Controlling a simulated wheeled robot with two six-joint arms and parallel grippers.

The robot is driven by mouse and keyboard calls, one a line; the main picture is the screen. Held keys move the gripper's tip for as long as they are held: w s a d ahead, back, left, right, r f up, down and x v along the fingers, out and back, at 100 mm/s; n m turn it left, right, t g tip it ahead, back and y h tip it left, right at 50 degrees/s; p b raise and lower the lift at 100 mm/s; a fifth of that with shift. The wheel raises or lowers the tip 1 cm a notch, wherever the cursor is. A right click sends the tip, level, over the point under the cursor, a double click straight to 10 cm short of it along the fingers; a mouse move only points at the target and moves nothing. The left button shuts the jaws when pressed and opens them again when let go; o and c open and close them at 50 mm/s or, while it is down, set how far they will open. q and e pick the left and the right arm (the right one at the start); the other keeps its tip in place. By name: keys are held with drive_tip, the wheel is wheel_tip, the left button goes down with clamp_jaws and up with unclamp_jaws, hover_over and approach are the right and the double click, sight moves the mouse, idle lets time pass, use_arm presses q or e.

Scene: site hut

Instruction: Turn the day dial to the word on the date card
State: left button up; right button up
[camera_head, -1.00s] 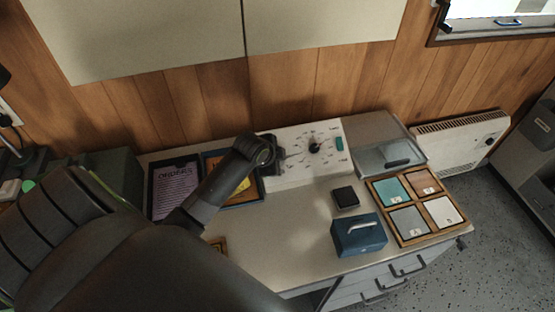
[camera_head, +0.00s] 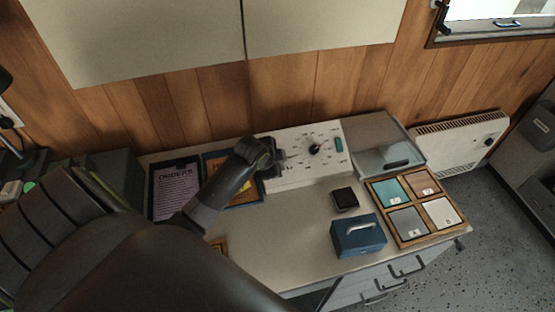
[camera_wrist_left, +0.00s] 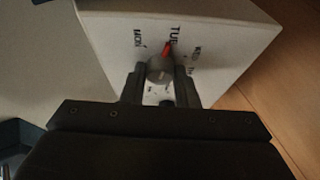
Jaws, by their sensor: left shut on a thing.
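In the left wrist view the day dial (camera_wrist_left: 158,70) is a grey knob with a red pointer on a white panel (camera_wrist_left: 215,25). The pointer is at about the word TUE; MON lies to its left, and WED and part of another word to its right. My left gripper (camera_wrist_left: 160,80) is shut on the knob, one finger on each side. In the head view my left gripper (camera_head: 275,161) is at the left part of the white panel (camera_head: 300,178) and hides the day dial. I cannot make out which thing is the date card. My right gripper is not in view.
A second dial with a black knob (camera_head: 315,149) and a teal piece (camera_head: 339,145) are on the panel. A black box (camera_head: 345,199), a blue case (camera_head: 358,236) and a sectioned wooden tray (camera_head: 437,240) stand right. The front middle counter is bare.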

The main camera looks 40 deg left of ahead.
use_arm(q)
drive_tip(key=shift+s+d+r+n+t+y+p, duration=0.1)
drive_tip(key=shift+n+t+y+p, duration=0.25)
drive_tip(key=shift+n+p, duration=0.65)
drive_tip(key=n+y+p, duration=0.1)
drive_tip(key=n, duration=0.1)
drive_tip(key=shift+n+t+p, duration=0.25)
drive_tip(key=shift+n+p, duration=0.1)
drive_tip(key=shift+n, duration=0.05)
drive_tip(key=shift+d+f+n+y+p, duration=0.15)
drive_tip(key=shift+n+y, duration=0.15)
drive_tip(key=shift+n, duration=0.3)
drive_tip(key=shift+f+n+y+p, duration=0.15)
drive_tip(key=shift+n+y, duration=0.1)
drive_tip(key=shift+n, duration=0.35)
drive_tip(key=shift+n+y, duration=0.5)
drive_tip(key=shift+n, duration=0.6)
drive_tip(key=o, duration=1)
